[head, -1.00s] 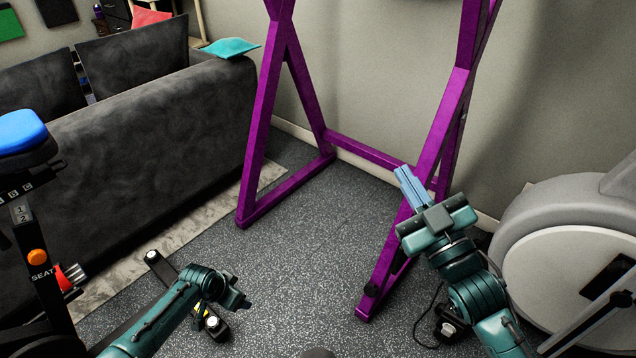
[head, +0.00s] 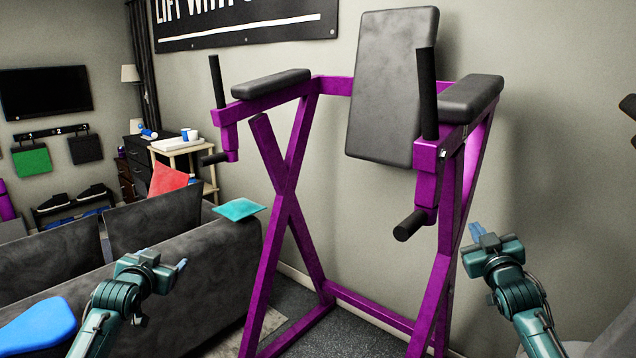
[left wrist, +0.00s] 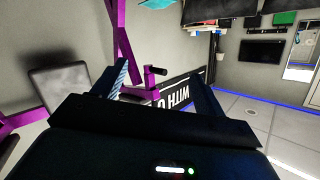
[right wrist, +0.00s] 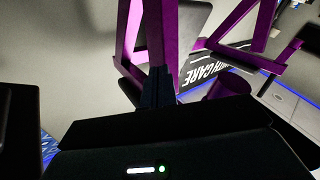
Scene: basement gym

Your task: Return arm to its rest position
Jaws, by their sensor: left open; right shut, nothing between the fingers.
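My left gripper (head: 180,266) is at the left of the head view, in front of the dark grey sofa back. It is open and empty; its two spread fingers show in the left wrist view (left wrist: 158,88). My right gripper (head: 476,232) is at the right of the head view, its blue fingers just right of the purple frame's right upright. It is shut with nothing in it; the closed fingers show in the right wrist view (right wrist: 155,88). Whether it touches the frame I cannot tell.
A purple dip station (head: 285,190) with black pads and handles stands against the wall between my arms. A dark sofa (head: 205,258) with a teal cushion (head: 239,209) is at left. A blue seat (head: 38,325) is at lower left. Some floor shows below the station.

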